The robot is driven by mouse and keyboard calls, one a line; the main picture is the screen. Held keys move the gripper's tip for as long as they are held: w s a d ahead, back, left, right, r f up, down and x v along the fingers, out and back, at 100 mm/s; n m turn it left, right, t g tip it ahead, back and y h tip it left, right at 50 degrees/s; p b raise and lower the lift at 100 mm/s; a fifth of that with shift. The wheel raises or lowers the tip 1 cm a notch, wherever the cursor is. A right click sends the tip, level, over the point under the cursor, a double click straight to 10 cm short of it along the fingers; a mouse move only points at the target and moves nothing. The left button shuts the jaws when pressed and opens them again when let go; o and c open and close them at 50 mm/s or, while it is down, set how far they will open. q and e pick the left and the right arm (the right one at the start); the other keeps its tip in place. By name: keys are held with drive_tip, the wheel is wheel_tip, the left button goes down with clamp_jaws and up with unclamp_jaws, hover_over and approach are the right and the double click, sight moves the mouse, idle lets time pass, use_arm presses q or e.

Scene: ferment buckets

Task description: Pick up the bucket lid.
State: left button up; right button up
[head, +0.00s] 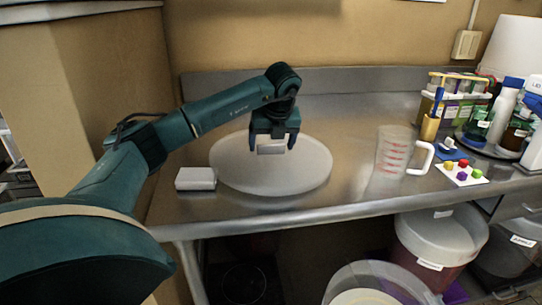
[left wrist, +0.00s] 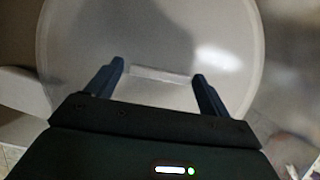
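The bucket lid (head: 290,178) is a large, pale, round disc lying flat on the steel counter. It also fills most of the left wrist view (left wrist: 150,35). A small whitish bar (left wrist: 160,75) shows on the lid, seemingly its handle; in the head view it appears at the fingers. My left gripper (head: 272,146) points down over the lid's middle. Its two dark fingers (left wrist: 160,72) are apart, one at each end of the bar, with a slight gap visible. I cannot tell how high the fingertips are above the lid. My right gripper is not in view.
A white block (head: 196,179) lies just left of the lid. A clear measuring jug (head: 394,150) stands to the right, near a card with coloured pieces (head: 462,173) and several bottles. Bare steel (head: 345,190) lies between lid and jug.

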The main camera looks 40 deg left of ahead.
use_arm(q)
drive_tip(key=c, duration=0.9)
drive_tip(key=shift+r, duration=0.1)
